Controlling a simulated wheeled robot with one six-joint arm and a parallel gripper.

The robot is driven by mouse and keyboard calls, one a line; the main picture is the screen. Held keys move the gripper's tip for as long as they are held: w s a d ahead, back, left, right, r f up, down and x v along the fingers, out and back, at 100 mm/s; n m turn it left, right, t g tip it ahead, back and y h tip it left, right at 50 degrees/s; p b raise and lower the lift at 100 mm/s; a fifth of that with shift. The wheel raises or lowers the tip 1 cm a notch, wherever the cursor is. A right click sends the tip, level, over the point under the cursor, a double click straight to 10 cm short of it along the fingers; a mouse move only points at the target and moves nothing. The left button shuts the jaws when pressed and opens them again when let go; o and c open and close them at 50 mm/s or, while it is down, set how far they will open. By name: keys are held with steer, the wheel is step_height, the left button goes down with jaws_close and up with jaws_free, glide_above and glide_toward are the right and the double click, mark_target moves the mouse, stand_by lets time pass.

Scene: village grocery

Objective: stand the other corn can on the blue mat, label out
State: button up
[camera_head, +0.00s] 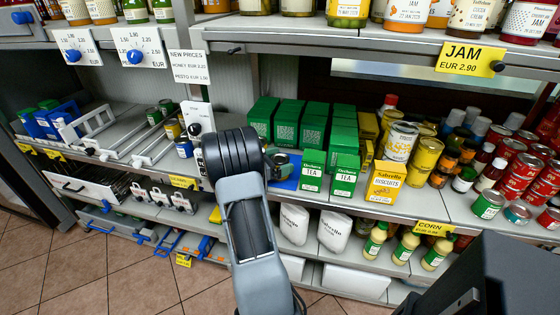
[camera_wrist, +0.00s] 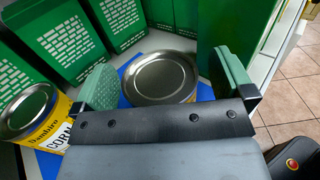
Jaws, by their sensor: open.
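In the wrist view a can with a bare silver lid (camera_wrist: 160,78) stands upright on the blue mat (camera_wrist: 206,92). Its label side is hidden from me. My gripper (camera_wrist: 172,92) is open, with one green pad on either side of this can; I cannot tell whether they touch it. In the head view the blue mat (camera_head: 288,184) shows on the middle shelf, and my arm hides much of that spot.
Green tea boxes (camera_head: 313,160) stand beside the mat, and green boxes (camera_wrist: 55,38) rise close behind the cans. A yellow rusks box (camera_head: 386,183), yellow cans (camera_head: 424,162) and red cans (camera_head: 508,150) stand to the right. The JAM shelf (camera_head: 400,42) overhangs above.

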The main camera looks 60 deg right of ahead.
steer(key=shift+v, duration=3.8)
